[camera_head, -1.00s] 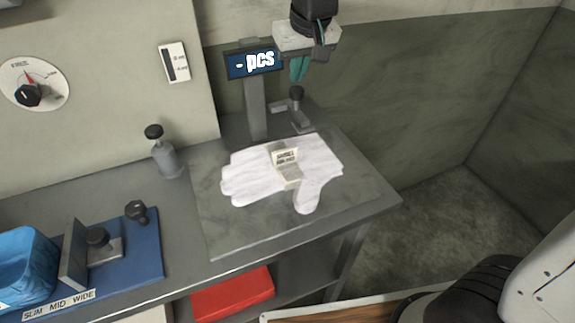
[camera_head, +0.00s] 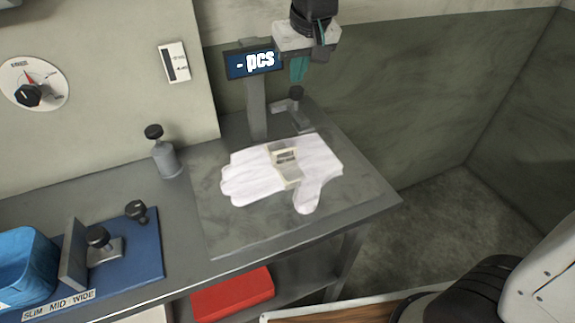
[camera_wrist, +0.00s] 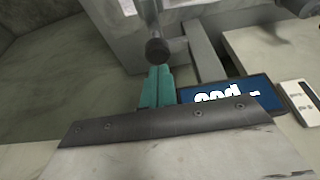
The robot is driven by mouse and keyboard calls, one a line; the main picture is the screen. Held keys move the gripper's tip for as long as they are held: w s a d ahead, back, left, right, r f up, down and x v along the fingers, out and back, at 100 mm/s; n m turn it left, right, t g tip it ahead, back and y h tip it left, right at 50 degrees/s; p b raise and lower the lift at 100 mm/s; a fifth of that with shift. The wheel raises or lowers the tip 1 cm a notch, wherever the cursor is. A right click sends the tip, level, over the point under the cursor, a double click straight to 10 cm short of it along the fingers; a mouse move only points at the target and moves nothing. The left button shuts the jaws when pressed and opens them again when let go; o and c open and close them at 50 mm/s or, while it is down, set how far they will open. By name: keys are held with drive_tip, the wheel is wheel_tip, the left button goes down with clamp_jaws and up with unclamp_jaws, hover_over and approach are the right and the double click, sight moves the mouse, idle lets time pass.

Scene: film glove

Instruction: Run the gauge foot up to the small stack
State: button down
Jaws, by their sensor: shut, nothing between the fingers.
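A similar grey foot with a black knob (camera_head: 106,246) stands on the blue board; I cannot tell for certain which is the gauge foot. The small stack (camera_head: 245,172) looks like flat white gloves with a cream band (camera_head: 287,170) around the middle. My gripper (camera_head: 299,72) is shut and empty, its teal fingers above the back foot. In the wrist view, the shut fingers (camera_wrist: 156,88) point at a round black knob (camera_wrist: 157,50), with no clear contact.
A display reading "- pcs" (camera_head: 253,63) stands on a post just left of my gripper. The blue board (camera_head: 148,255) carries an upright grey plate (camera_head: 73,252) beside a blue bin (camera_head: 25,262).

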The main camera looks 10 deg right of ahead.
sight(298, 99)
drive_tip(key=shift+f, duration=0.35)
drive_tip(key=shift+f, duration=3.35)
wheel_tip(298, 99, up, 14)
idle(1.1)
idle(0.4)
